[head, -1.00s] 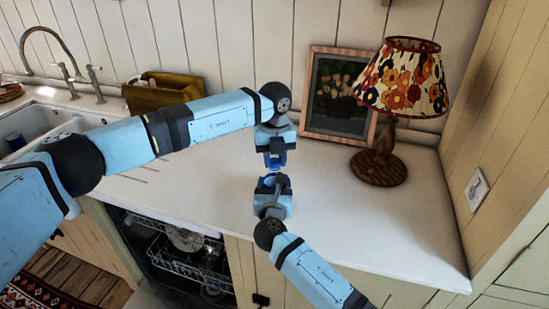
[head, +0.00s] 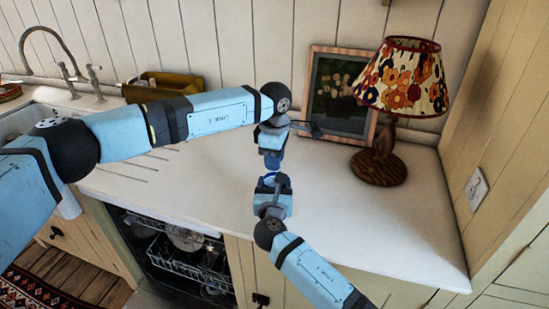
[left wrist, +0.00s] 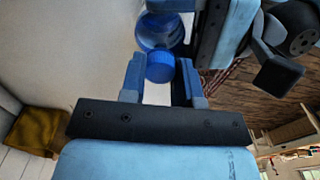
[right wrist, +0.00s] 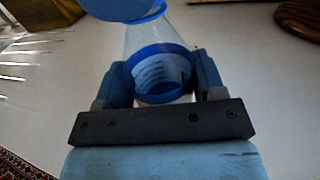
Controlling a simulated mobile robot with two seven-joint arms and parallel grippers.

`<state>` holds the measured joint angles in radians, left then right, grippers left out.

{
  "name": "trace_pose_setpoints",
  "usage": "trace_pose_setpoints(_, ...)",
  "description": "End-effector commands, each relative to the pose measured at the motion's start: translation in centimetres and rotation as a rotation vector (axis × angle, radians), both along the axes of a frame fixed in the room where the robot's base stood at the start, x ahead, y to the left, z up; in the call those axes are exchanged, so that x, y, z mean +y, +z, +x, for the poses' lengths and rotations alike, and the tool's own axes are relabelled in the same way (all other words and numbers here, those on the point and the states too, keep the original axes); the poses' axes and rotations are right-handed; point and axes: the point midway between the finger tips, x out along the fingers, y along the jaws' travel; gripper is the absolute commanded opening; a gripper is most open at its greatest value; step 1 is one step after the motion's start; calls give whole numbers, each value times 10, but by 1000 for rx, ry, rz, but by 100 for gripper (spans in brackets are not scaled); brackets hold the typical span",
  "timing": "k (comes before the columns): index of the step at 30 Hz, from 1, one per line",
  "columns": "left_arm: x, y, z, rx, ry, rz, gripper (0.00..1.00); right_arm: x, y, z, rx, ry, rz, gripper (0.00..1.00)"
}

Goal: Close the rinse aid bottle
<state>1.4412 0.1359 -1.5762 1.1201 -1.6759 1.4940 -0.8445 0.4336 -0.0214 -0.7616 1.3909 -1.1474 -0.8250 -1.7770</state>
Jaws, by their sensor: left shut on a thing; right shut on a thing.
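My left gripper (head: 271,162) reaches down from above, shut on the blue ribbed cap (left wrist: 160,68) in the left wrist view. Just beyond the cap is the clear, blue-tinted rinse aid bottle (left wrist: 160,28). In the head view the grippers hide most of the bottle.
The white worktop (head: 350,220) is clear around the grippers. A flowered lamp (head: 402,85) and a framed picture (head: 335,95) stand at the back right. A mustard-coloured container (head: 165,85) and the sink are at the left. An open dishwasher (head: 180,262) is below the front edge.

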Motion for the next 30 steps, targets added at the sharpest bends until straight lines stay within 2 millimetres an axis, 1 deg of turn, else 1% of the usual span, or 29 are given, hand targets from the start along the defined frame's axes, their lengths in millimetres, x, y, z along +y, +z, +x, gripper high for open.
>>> trace_pose_setpoints(2,0,0,0,0,2,0,1,0,0,0,0,-1,0,0)
trace_pose_setpoints(3,0,0,0,0,2,0,36,0,0,0,0,-1,0,0)
trace_pose_setpoints(5,0,0,0,0,3,0,50,0,0,0,0,-1,0,0)
trace_pose_setpoints(6,0,0,0,0,3,0,59,0,0,0,0,-1,0,0)
trace_pose_setpoints(14,0,0,0,-1,4,0,59,0,0,0,0,0,0,0)
trace_pose_setpoints(17,0,6,1,-2,4,-1,59,0,0,0,0,0,0,0)
trace_pose_setpoints(20,0,19,1,-4,4,-1,59,0,0,0,0,0,0,0)
trace_pose_setpoints(30,0,89,1,-3,4,-1,59,0,0,0,0,0,0,0)
